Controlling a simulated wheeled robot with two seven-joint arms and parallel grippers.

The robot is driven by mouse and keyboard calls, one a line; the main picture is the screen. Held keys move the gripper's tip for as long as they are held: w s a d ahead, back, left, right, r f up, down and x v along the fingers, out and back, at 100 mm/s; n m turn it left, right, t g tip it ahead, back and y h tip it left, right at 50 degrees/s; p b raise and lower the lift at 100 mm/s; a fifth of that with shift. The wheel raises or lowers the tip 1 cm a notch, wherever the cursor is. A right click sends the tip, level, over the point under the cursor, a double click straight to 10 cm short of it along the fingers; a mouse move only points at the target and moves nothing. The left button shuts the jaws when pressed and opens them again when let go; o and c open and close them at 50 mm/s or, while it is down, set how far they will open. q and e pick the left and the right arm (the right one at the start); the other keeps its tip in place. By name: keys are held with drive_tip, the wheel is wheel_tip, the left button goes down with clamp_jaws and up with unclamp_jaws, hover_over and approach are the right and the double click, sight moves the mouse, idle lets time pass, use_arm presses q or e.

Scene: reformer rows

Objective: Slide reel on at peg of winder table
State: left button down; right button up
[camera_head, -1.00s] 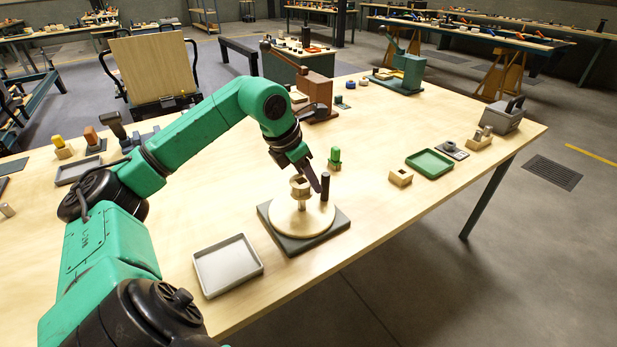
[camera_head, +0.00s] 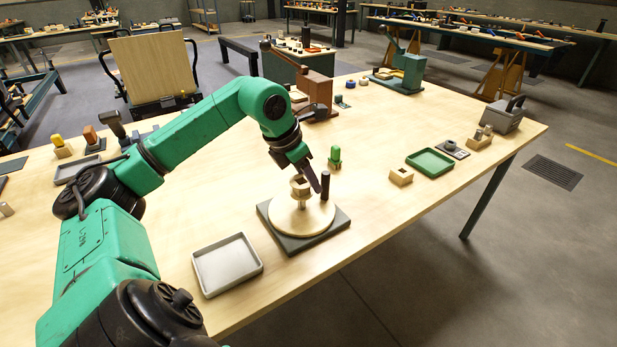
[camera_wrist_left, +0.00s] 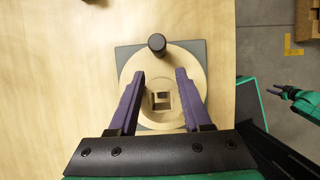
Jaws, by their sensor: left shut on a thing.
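The winder table is a pale round disc (camera_head: 286,222) on a dark square base (camera_head: 333,229), with a dark upright handle (camera_head: 325,185) near its edge; the disc also shows in the wrist view (camera_wrist_left: 190,60).
A grey tray (camera_head: 227,265) lies left of the base. A green peg piece (camera_head: 335,157) stands behind the disc. A small wooden block (camera_head: 401,176) and a green tray (camera_head: 429,162) lie to the right. The bench's front edge runs close by the base.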

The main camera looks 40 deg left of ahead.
sight(308, 205)
use_arm(q)
drive_tip(key=shift+f+b, duration=2.2)
drive_tip(key=shift+f, duration=0.2)
use_arm(e)
drive_tip(key=shift+f, duration=2.3)
use_arm(q)
drive_tip(key=shift+c, duration=1.3)
unclamp_jaws()
drive_tip(key=shift+r, duration=0.1)
use_arm(e)
drive_tip(key=shift+r, duration=0.1)
use_arm(q)
drive_tip(key=b+v, duration=0.1)
drive_tip(key=v, duration=0.5)
drive_tip(key=shift+s+a+r, duration=0.15)
drive_tip(key=shift+r, duration=0.2)
drive_tip(key=p+v, duration=0.1)
drive_tip(key=v, duration=0.6)
drive_tip(key=shift+s+r, duration=0.2)
drive_tip(key=shift+r, duration=0.15)
use_arm(e)
drive_tip(key=shift+w+a+r, duration=0.15)
drive_tip(key=shift+w+a, duration=0.05)
drive_tip(key=shift+w, duration=0.45)
